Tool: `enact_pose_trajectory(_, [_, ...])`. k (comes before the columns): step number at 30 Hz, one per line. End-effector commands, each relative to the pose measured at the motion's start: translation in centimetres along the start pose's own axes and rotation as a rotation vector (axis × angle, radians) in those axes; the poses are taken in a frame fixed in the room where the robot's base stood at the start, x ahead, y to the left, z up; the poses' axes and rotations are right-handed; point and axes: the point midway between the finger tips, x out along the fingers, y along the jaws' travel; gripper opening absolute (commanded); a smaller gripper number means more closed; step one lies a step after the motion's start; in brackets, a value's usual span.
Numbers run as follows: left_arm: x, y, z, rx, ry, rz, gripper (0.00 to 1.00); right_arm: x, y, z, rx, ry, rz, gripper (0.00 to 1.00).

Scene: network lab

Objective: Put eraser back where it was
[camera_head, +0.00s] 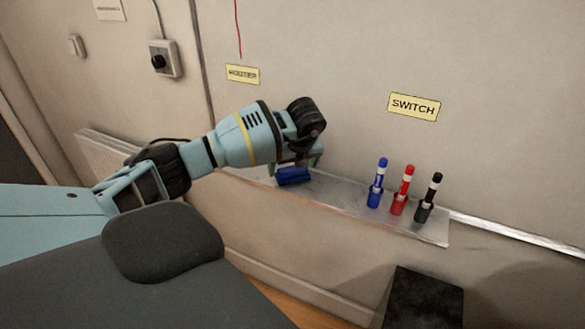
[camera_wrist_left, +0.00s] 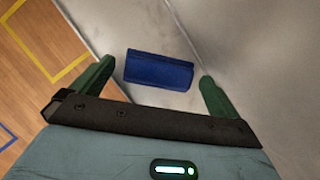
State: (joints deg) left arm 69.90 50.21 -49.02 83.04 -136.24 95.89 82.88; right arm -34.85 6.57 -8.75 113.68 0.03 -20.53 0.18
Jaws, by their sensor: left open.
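The blue eraser (camera_head: 293,176) lies on the left part of the narrow wall tray (camera_head: 345,201). In the left wrist view the eraser (camera_wrist_left: 158,71) lies between the two green fingers, with gaps on both sides. My left gripper (camera_head: 296,168) is open and sits right at the eraser, its fingers partly hidden by the wrist in the head view. In the left wrist view the open left gripper (camera_wrist_left: 155,85) holds nothing. My right gripper is not in view.
Yellow ROUTER (camera_head: 243,74) and SWITCH (camera_head: 414,107) labels are on the wall behind. A dark box (camera_head: 424,298) stands below the tray.

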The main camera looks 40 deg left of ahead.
Motion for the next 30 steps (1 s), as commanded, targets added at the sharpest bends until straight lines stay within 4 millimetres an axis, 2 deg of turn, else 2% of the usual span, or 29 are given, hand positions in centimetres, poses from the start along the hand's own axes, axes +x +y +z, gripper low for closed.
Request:
enact_pose_trajectory(1, [-1.1,0.0,0.1,-0.001,-0.003,-0.005,1.00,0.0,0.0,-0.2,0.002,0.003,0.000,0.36])
enact_pose_trajectory(9, [-6.5,-0.1,0.1,-0.001,-0.002,-0.005,1.00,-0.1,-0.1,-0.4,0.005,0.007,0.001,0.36])
enact_pose_trajectory(15, [-9.3,-0.1,0.1,0.000,-0.002,-0.003,1.00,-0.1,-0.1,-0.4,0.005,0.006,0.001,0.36])
enact_pose_trajectory(21, [-10.3,0.0,0.0,0.000,0.000,-0.001,1.00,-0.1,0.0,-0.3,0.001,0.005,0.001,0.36])
enact_pose_trajectory(30, [-10.2,-0.1,-0.3,0.008,0.008,-0.005,1.00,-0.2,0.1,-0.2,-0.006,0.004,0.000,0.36])
